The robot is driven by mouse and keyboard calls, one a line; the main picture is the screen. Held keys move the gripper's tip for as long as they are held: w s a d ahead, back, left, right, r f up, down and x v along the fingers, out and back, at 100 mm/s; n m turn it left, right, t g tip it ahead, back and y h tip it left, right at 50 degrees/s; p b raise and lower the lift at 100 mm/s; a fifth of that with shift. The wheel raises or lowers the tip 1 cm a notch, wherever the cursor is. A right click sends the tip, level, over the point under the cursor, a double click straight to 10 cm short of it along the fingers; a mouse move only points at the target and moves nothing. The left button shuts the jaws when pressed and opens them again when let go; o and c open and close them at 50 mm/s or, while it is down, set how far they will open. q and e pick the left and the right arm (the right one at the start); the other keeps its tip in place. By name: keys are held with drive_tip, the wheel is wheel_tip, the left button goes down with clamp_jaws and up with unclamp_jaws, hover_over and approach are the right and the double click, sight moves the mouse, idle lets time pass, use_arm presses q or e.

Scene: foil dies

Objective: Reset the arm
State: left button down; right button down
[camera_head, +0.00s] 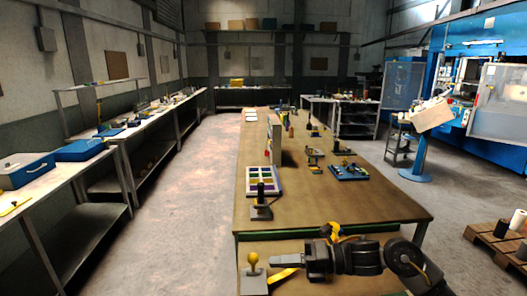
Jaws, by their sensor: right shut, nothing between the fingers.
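My right arm comes in from the lower right. My right gripper (284,257) is shut and empty, in front of the near edge of the long brown worktable (350,200). Its fingers point left, toward a yellow-knobbed hand stamp (252,262) on a light base. I cannot tell whether they touch it. My left gripper is not in view.
On the worktable are a black-handled tool (261,204), a tray of coloured squares (258,179), an upright panel (275,140) and a blue tray (348,172). Benches with blue cases (80,150) line the left. A blue machine (470,75) and a pallet (497,240) stand right.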

drive_tip(key=s+d+f+m+t+h, duration=0.45)
drive_tip(key=f+m, duration=0.45)
drive_tip(key=m, duration=0.3)
drive_tip(key=s+d+f+m+t+h, duration=0.35)
drive_tip(key=f+m+t+h, duration=0.25)
drive_tip(key=f+m, duration=0.45)
drive_tip(key=s+d+f+m+g+h, duration=0.35)
drive_tip(key=s+d+m, duration=0.35)
drive_tip(key=s, duration=0.4)
drive_tip(key=s+d+f+m+g+h, duration=0.2)
drive_tip(key=s+d+f+m+g, duration=0.5)
drive_tip(key=s, duration=0.5)
wheel_tip(320, 180, down, 32)
drive_tip(key=a+t+b, duration=0.1)
drive_tip(key=b, duration=0.8)
drive_tip(key=s+d+f+b, duration=0.2)
drive_tip(key=s+f+b, duration=0.1)
drive_tip(key=s+f, duration=0.5)
drive_tip(key=s+d+f+g+b, duration=0.1)
drive_tip(key=s+f+b, duration=0.3)
drive_tip(key=s+f, duration=0.4)
wheel_tip(320, 180, down, 7)
drive_tip(key=shift+s+d+r+h, duration=0.1)
drive_tip(key=shift+s+d+h, duration=0.1)
drive_tip(key=shift+d+h, duration=0.2)
